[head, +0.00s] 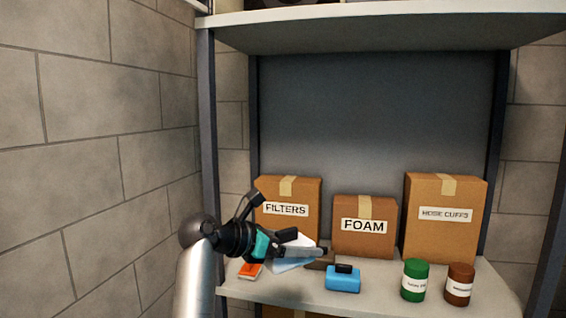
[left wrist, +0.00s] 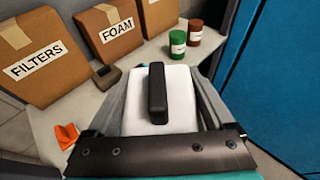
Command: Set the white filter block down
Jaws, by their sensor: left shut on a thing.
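The white filter block (left wrist: 135,113) with a black handle (left wrist: 157,92) fills the middle of the left wrist view, between the two fingers. My left gripper (head: 307,246) is shut on it and holds it over the front left part of the shelf. My right gripper is not in view.
The shelf board (head: 390,294) carries cartons marked FILTERS (head: 290,190), FOAM (head: 364,245) and HOSE CUFFS (head: 440,240).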

